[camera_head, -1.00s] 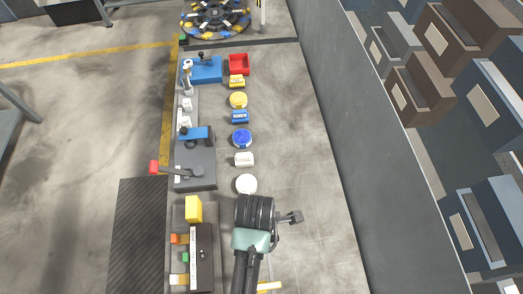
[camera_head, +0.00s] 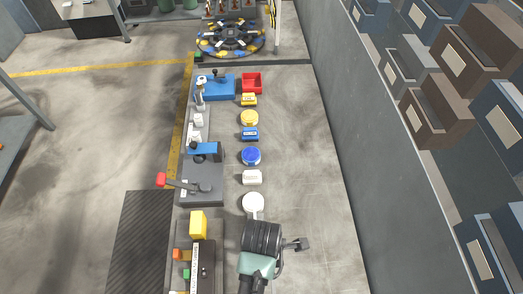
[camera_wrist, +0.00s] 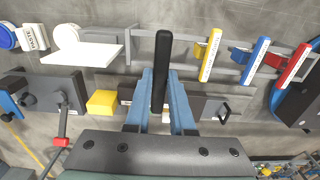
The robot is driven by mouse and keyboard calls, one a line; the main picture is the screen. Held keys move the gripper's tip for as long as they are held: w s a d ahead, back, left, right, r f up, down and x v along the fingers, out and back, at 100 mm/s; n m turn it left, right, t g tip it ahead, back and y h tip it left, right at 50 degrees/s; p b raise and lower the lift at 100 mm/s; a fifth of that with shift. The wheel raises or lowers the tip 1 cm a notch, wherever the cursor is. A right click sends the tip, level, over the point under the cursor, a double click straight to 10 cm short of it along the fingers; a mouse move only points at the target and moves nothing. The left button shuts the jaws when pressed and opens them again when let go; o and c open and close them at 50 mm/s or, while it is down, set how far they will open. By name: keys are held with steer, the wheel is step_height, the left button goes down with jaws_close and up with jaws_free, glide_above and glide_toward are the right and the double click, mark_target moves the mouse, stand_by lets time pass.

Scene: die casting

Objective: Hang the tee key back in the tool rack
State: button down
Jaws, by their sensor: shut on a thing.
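In the wrist view my gripper (camera_wrist: 160,88) has its two blue fingers shut on an upright black bar, which I take to be the tee key (camera_wrist: 162,60). I cannot tell whether the bar touches the rack. In the head view the fingers and key are hidden by my arm.
A yellow block (camera_head: 198,224) and a grey lever unit (camera_head: 202,184) with a red knob stand left of my arm.

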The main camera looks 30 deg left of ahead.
steer(key=shift+f+b, duration=2.95)
steer(key=shift+f, duration=2.45)
steer(key=c, duration=0.7)
jaws_free()
step_height(320, 180, up, 13)
steer(key=shift+b, duration=0.75)
